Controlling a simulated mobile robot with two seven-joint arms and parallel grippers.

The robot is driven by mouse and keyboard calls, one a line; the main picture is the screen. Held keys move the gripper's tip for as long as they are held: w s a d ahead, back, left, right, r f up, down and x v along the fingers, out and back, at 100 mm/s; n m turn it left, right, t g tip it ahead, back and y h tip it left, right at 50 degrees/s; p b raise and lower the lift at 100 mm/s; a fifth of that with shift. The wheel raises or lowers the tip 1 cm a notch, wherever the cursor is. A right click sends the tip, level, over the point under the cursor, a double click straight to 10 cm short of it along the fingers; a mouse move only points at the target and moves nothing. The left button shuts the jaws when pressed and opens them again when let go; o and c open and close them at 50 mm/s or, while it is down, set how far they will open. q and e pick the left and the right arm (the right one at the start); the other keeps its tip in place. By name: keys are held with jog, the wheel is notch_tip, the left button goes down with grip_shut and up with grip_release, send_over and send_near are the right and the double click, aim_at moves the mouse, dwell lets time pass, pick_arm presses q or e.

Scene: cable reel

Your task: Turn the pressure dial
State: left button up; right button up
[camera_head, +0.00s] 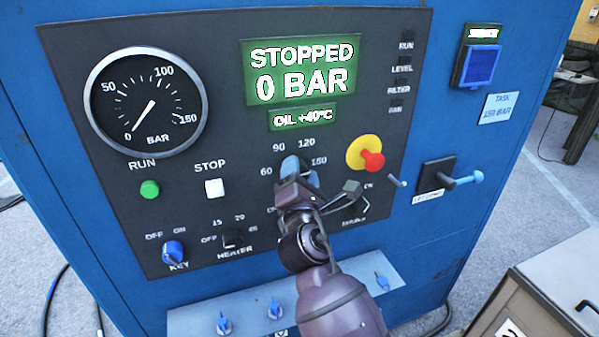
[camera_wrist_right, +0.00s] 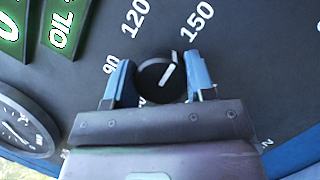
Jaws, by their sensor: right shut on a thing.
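The pressure dial is a round black knob (camera_wrist_right: 152,80) with a white pointer line, ringed by the numbers 90, 120 and 150 in the right wrist view. Its line points roughly toward 150. My right gripper (camera_wrist_right: 160,82) is shut on the dial, one blue finger on each side of it. In the head view my right gripper (camera_head: 293,172) reaches up from below and hides most of the dial. The screen (camera_head: 301,72) reads STOPPED and 0 BAR, and the round gauge (camera_head: 160,90) has its needle near 0. My left gripper is not in view.
Close by on the panel are a red emergency knob on yellow (camera_head: 366,155), a green RUN button (camera_head: 150,189), a white STOP button (camera_head: 215,188) and a blue key switch (camera_head: 173,252). A lever (camera_head: 455,180) sticks out at right. A label (camera_head: 501,107) reads TASK 150 BAR.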

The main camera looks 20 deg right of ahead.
jog(key=shift+m, duration=0.7)
jog(key=o, duration=0.9)
jog(key=shift+s+f, duration=0.1)
